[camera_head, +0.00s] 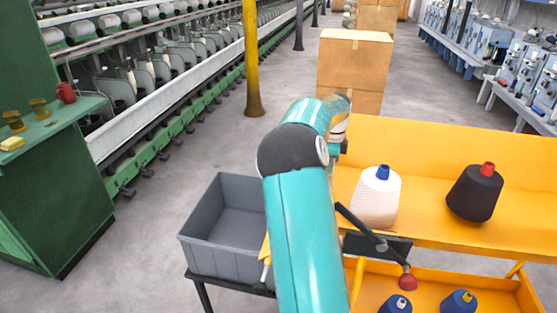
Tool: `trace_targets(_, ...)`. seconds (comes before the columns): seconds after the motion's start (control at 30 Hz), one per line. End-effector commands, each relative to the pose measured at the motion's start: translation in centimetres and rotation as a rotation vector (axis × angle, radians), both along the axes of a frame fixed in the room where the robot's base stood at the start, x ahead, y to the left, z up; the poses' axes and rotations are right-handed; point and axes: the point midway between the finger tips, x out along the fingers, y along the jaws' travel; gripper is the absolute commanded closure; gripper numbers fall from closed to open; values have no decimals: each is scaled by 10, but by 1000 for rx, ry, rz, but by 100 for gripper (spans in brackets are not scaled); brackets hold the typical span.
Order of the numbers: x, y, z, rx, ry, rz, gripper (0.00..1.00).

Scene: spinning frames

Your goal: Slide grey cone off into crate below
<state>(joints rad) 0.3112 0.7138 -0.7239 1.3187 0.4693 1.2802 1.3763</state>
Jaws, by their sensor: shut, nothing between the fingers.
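A dark charcoal-grey yarn cone (474,196) with a red tip stands upright on the orange shelf (440,235) at the right. A white cone (376,202) with a blue tip stands on the same shelf to its left, apart from it. An open grey crate (213,258) sits lower, left of the shelf, on a dark stand. What I see of its inside is empty; my teal arm covers its right part. My arm reaches forward between the crate and the shelf. Its far end is near the shelf's left back edge, and my gripper's fingers cannot be made out there.
A black lever with a red knob (408,283) juts out in front of the shelf. Two bluish cones (460,302) show on a lower orange tray. Cardboard boxes (353,65) and a yellow post (252,60) stand beyond. A green cabinet (55,190) is at left.

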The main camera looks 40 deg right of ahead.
Motion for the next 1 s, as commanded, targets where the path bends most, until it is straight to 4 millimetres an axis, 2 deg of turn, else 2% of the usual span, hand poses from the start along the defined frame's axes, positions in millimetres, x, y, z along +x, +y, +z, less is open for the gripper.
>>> trace_targets(1.0,59,52,0,1,-1,1,100)
